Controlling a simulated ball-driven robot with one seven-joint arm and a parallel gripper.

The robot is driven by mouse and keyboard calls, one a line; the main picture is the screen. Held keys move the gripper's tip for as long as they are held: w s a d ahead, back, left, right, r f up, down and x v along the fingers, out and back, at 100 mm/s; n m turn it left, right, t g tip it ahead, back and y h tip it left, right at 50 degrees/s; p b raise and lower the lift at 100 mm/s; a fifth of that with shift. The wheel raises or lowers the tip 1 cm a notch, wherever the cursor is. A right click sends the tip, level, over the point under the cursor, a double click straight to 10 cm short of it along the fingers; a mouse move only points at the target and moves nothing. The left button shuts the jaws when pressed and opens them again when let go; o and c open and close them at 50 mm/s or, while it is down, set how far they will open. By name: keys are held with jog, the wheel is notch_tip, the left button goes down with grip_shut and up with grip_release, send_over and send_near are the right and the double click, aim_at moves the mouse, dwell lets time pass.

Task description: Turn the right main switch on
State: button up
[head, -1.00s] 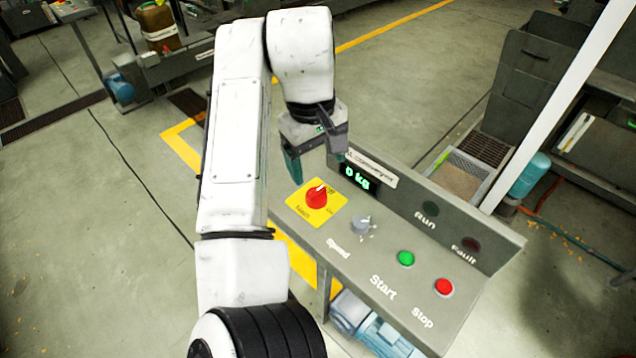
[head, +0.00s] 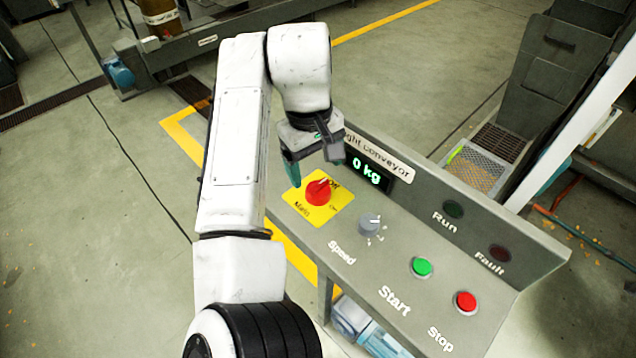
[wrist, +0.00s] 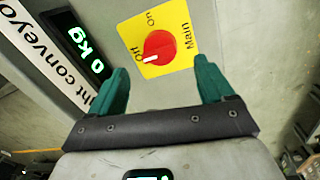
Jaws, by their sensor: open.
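The main switch (head: 318,191) is a red rotary knob on a yellow plate (head: 342,214) at the left end of the right conveyor's control panel. In the wrist view the red knob (wrist: 159,47) shows with its white mark toward "Off"; "On" is printed at the plate's upper edge. My gripper (head: 315,168) is open and empty, just behind and above the knob in the head view. In the wrist view its two green fingers (wrist: 163,80) are spread wide, with the knob beyond the gap between them, apart from both.
The panel also carries a grey speed knob (head: 369,224), a green start button (head: 422,267), a red stop button (head: 466,302), and Run (head: 453,209) and Fault lamps on the raised back. The display (head: 367,171) reads 0 kg. Open floor lies left.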

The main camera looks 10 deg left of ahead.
aim_at(317, 186)
jog(key=f, duration=0.7)
jog(key=shift+w+d+p, duration=0.15)
jog(key=shift+d+p, duration=0.05)
jog(key=shift+p, duration=0.15)
jog(key=shift+c, duration=0.2)
jog(key=c, duration=0.9)
jog(key=shift+c, duration=0.2)
